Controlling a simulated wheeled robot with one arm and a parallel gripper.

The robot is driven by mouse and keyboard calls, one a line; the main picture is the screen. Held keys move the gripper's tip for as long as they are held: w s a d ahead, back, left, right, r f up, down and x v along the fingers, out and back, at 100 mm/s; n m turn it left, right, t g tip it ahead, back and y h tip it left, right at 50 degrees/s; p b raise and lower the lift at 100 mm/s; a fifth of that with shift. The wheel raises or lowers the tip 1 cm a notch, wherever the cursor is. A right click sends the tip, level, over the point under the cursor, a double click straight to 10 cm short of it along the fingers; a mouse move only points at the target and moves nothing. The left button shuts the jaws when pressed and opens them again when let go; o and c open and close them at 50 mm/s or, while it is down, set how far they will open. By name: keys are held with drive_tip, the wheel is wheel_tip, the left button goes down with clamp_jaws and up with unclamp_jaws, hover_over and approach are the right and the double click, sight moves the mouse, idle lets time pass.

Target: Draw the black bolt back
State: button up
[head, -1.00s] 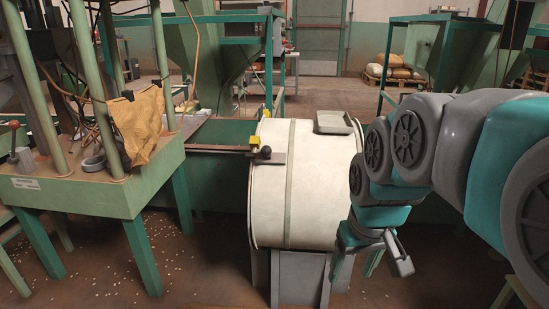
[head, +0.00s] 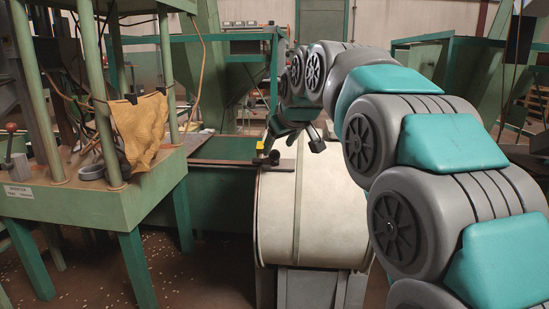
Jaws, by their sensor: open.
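The black bolt (head: 274,157) shows as a small dark knob at the upper left edge of the cream drum (head: 308,215), by a flat brown bar and a yellow piece (head: 260,146). My gripper (head: 292,146) is open just above the drum's top left. Its left finger comes down close to the knob, and its other finger stands off to the right. I cannot tell whether the left finger touches the bolt. Nothing shows between the fingers, and my arm hides the drum's right side.
A green press table (head: 130,196) with posts and a yellow cloth (head: 140,130) stands at the left. A long brown bar (head: 220,162) runs from near it to the drum. A green frame (head: 230,40) stands behind. Bits litter the floor at lower left.

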sight(276, 152)
drive_tip(key=x, duration=0.6)
drive_tip(key=shift+w+f+b, duration=0.1)
drive_tip(key=shift+b, duration=0.2)
clamp_jaws()
idle(1.0)
